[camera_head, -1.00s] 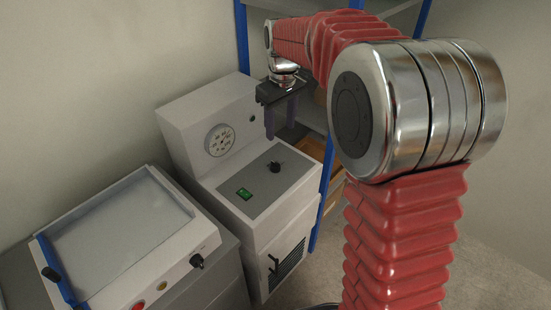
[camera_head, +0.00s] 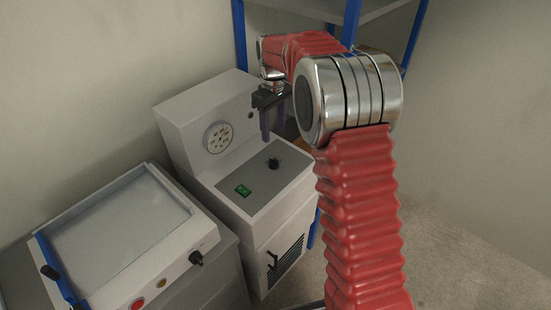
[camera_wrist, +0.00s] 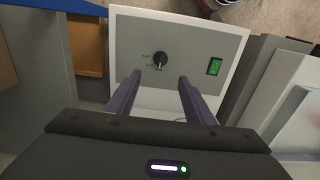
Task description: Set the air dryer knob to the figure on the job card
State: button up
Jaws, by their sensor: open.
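The air dryer (camera_head: 222,150) is a pale cabinet with a round gauge on its upright face and a dark grey control panel (camera_head: 256,196). A black knob (camera_head: 273,164) sits on that panel. In the wrist view the knob (camera_wrist: 160,59) shows a pale pointer line toward the bottom of the picture, with small printed marks beside it too small to read. My gripper (camera_head: 274,138) is above the panel, pointing down. In the wrist view my open gripper (camera_wrist: 156,82) has its two purple fingers apart, with the knob beyond the gap and untouched. No job card can be made out.
A green rocker switch (camera_head: 243,191) is on the same panel. A grey machine with a tray-like top (camera_head: 120,230), a black knob and coloured buttons stands at left. Blue-post shelving (camera_head: 240,35) stands behind the dryer. Floor at right is clear.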

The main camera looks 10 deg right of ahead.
aim_at(274, 160)
notch_tip(274, 160, down, 14)
jog(key=shift+r, duration=0.2)
dwell(0.4)
jog(key=shift+c, duration=0.3)
jog(key=c, duration=0.9)
jog(key=shift+d, duration=0.3)
jog(key=shift+c, duration=0.4)
jog(key=shift+a, duration=0.15)
